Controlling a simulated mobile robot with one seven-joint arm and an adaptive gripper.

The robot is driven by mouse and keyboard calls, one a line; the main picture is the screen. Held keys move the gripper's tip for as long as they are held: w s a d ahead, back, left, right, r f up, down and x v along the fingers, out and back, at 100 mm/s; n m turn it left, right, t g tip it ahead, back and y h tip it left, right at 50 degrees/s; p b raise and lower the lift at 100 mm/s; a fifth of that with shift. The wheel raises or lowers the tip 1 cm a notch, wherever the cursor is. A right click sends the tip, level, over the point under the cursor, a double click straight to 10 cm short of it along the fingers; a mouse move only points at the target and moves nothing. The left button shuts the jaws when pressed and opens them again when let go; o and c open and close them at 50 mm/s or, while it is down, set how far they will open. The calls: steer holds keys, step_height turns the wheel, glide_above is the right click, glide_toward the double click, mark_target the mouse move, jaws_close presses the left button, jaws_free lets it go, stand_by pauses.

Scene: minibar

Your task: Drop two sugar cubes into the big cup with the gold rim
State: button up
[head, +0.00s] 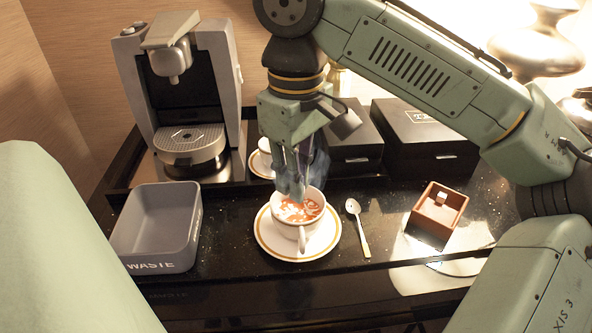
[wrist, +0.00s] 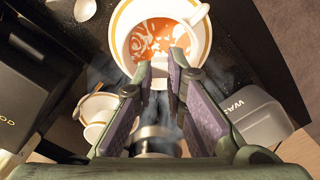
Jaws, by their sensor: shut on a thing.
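The big cup with the gold rim (head: 318,226) stands upright on a gold-ringed saucer (head: 268,240) at the middle of the counter. It holds orange-brown drink with white foam patterns, also seen in the wrist view (wrist: 118,42). My gripper (head: 295,190) points down right over the cup's mouth. Its fingertips (wrist: 160,72) are close together with a small white sugar cube (wrist: 159,77) between them, mostly hidden by the fingers. A brown wooden sugar box (head: 437,228) stands at the right, with a white cube (head: 441,198) visible in it.
A spoon (head: 357,227) lies right of the saucer. A grey waste bin (head: 158,250) stands at the left. A coffee machine (head: 185,90), a smaller cup (head: 264,145) and black boxes (head: 425,140) stand behind. Counter between spoon and sugar box is clear.

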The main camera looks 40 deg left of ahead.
steer(key=shift+f, duration=0.3)
steer(key=o, duration=0.7)
steer(key=shift+o, duration=0.2)
step_height(320, 180, up, 8)
steer(key=shift+f, duration=0.2)
